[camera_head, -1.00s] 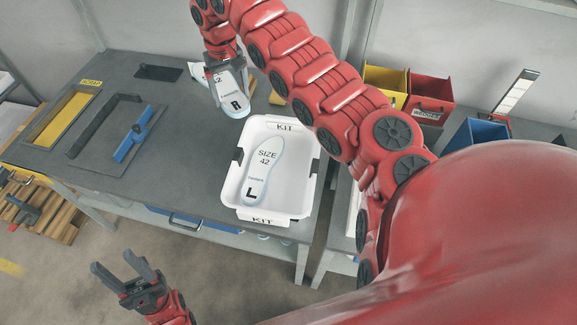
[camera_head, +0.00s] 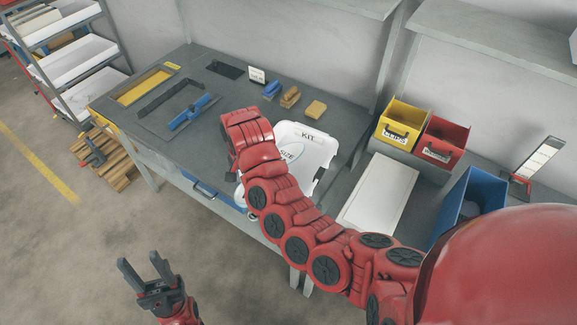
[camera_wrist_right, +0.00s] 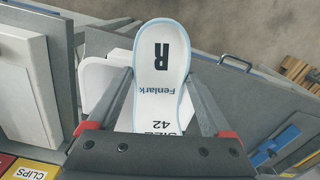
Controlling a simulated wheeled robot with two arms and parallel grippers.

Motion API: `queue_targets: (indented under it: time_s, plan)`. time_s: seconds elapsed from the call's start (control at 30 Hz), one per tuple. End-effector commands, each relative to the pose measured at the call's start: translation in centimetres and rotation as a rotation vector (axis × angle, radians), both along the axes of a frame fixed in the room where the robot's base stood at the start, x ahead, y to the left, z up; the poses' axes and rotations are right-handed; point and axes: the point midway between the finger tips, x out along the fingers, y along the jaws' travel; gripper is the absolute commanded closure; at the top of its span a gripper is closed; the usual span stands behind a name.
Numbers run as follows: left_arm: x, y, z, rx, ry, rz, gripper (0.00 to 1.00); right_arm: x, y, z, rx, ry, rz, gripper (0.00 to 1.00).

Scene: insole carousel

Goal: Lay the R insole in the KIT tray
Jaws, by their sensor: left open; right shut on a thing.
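The white KIT tray (camera_head: 328,148) stands on the grey table, partly hidden behind my right arm. A white part of the tray (camera_wrist_right: 95,75) shows behind the insole there. In the head view my right arm covers most of its gripper, near the tray's left side. My left gripper (camera_head: 139,260) is open and empty over the floor, away from the table.
A blue-handled tool (camera_head: 193,112) lies at the table's left. Blue, brown and yellow blocks (camera_head: 290,97) and a small sign (camera_head: 257,75) are at the back. Yellow (camera_head: 400,125), red (camera_head: 440,143) and blue bins (camera_head: 468,205) and a white board (camera_head: 378,195) are right.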

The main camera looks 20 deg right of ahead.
Motion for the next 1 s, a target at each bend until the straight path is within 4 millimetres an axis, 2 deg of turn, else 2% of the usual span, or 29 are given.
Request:
queue_targets:
  time_s: [0.03, 0.2, 0.33, 0.43, 0.53, 0.67, 0.93, 0.97, 1.0]
  plan:
    - [0.0, 0.0, 0.6, 0.000, 0.000, 0.000, 0.50, -1.3, 0.3, -0.6, 0.011, 0.005, -0.044, 0.70]
    - [0.0, 0.0, 1.3, 0.000, 0.000, 0.000, 0.50, -4.7, -0.6, -2.5, 0.001, 0.004, -0.182, 0.70]
    - [0.0, 0.0, 1.5, 0.000, 0.000, 0.000, 0.50, -6.2, -1.3, -3.3, -0.004, 0.002, -0.242, 0.70]
    - [0.0, 0.0, 1.5, 0.000, 0.000, 0.000, 0.50, -6.4, -1.8, -3.6, -0.005, 0.001, -0.262, 0.70]
    - [0.0, 0.0, 1.5, 0.000, 0.000, 0.000, 0.50, -5.3, -3.3, -3.8, -0.009, -0.002, -0.269, 0.70]
    - [0.0, 0.0, 0.9, 0.000, 0.001, 0.000, 0.50, -2.9, -6.2, -4.3, -0.011, -0.002, -0.269, 0.70]
    - [0.0, 0.0, -2.5, 0.000, 0.000, 0.000, 0.50, 2.1, -11.7, -5.3, -0.010, -0.005, -0.265, 0.70]
    - [0.0, 0.0, -2.6, 0.000, 0.000, 0.000, 0.50, 2.5, -12.2, -5.3, -0.009, -0.002, -0.267, 0.70]
    - [0.0, 0.0, -1.5, 0.000, 0.001, 0.000, 0.50, 2.7, -12.3, -4.6, -0.008, -0.001, -0.265, 0.70]
